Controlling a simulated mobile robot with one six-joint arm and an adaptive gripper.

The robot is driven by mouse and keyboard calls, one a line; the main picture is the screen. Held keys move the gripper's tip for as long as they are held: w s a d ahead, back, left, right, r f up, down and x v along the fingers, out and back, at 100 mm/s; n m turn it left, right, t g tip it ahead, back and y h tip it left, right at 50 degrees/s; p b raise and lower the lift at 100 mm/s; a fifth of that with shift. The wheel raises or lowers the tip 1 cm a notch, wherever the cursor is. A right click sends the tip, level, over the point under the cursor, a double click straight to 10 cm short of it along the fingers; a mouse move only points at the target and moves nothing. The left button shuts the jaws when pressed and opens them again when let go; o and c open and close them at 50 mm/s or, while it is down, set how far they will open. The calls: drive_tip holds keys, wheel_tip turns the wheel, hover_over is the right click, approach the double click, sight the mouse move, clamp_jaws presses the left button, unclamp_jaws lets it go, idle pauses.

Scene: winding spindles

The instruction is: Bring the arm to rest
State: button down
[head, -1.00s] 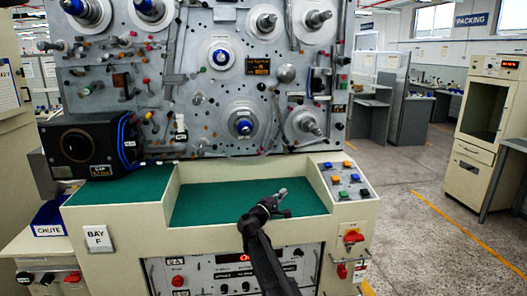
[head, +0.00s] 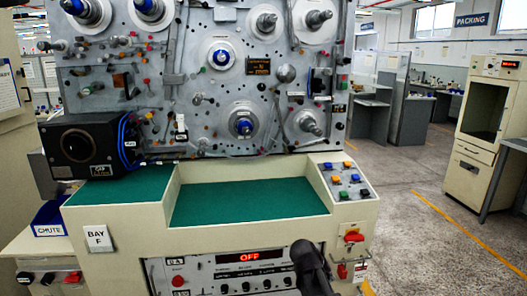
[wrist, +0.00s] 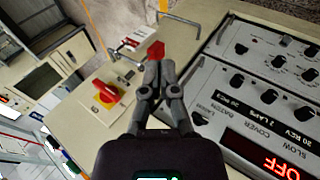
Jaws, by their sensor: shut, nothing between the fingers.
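My gripper (wrist: 158,68) shows in the wrist view with its two grey fingers together and nothing between them. It hangs in front of the cream machine front, and a red handle (wrist: 156,49) shows just beyond the fingertips; I cannot tell the exact gap. In the head view my dark arm (head: 312,268) stands low in front of the control panel's right end. The fingers cannot be made out there.
The panel display (head: 250,257) reads OFF. A red switch on a yellow plate (head: 353,236) sits to the right, also in the wrist view (wrist: 107,93). The green work surface (head: 245,203) is bare. Spindles stand on the upright plate (head: 200,110) above. Floor at right is open.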

drive_tip(key=s+a+f+m+g+y, duration=0.3)
drive_tip(key=s+y, duration=0.4)
drive_tip(key=s, duration=0.6)
wheel_tip(320, 180, up, 12)
drive_tip(key=a+p, duration=0.1)
drive_tip(key=p, duration=1.2)
drive_tip(key=shift+w+a+r+n, duration=0.15)
drive_tip(key=shift+w+r+n, duration=0.1)
drive_tip(key=shift+n, duration=0.05)
drive_tip(key=shift+s+f, duration=0.1)
